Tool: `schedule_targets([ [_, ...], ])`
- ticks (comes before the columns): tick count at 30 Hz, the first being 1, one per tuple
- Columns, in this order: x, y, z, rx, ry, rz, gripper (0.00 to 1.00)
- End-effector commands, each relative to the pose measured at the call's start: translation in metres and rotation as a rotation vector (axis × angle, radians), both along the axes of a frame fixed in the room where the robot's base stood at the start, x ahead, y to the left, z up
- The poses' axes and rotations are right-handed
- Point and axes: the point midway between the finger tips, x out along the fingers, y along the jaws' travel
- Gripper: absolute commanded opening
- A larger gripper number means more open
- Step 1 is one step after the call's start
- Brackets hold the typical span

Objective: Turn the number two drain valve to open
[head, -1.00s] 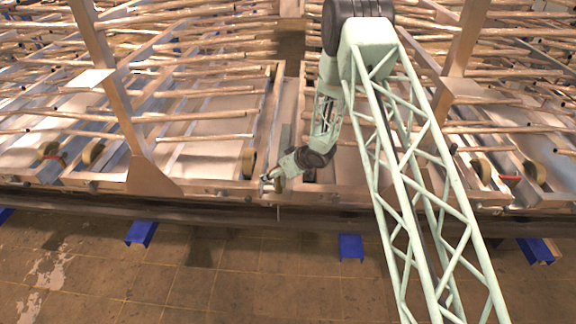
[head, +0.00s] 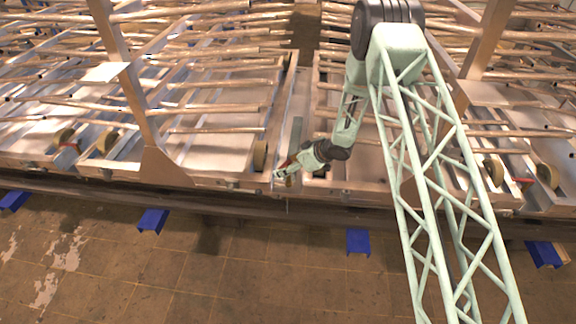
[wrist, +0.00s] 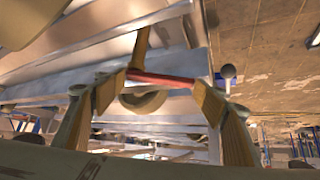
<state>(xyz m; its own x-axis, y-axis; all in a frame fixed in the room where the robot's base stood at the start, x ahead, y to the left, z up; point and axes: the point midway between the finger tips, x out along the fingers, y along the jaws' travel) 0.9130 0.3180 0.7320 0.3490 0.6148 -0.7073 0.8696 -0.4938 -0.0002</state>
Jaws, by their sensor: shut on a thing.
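The drain valve shows a red handle (wrist: 163,79), seen in the wrist view as a bar spanning between my two fingertips. My gripper (wrist: 165,84) is shut on it, one finger at each end of the bar. In the head view my gripper (head: 281,173) is at the front edge of the metal frame, with a little red of the handle (head: 289,161) showing beside it. The valve body is mostly hidden by my gripper in the head view. I cannot read a number on the valve.
Other red handles sit at the left (head: 71,147) and right (head: 524,183). A brass-coloured disc (head: 260,155) stands just left of my gripper. Long pipes (head: 215,85) cover the frame. Blue brackets (head: 153,220) stand below the front rail; the floor (head: 230,275) in front is open.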

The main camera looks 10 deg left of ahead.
Motion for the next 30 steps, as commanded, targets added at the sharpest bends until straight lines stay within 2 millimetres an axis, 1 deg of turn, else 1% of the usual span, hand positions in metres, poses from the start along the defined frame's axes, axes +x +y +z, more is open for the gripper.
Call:
schedule_targets([
  [2,0.001,0.0,0.001,0.001,-0.002,0.0,0.46],
  [3,0.001,0.0,0.001,0.001,-0.002,0.0,0.65],
  [7,0.001,0.0,0.001,0.0,-0.002,0.0,0.77],
  [8,0.001,0.0,0.001,0.001,-0.001,0.001,0.78],
  [22,-0.001,-0.002,0.003,0.001,0.0,0.0,0.78],
  [26,-0.003,-0.006,0.008,0.0,0.0,0.0,0.78],
  [30,-0.007,-0.014,0.017,0.001,-0.002,-0.001,0.78],
])
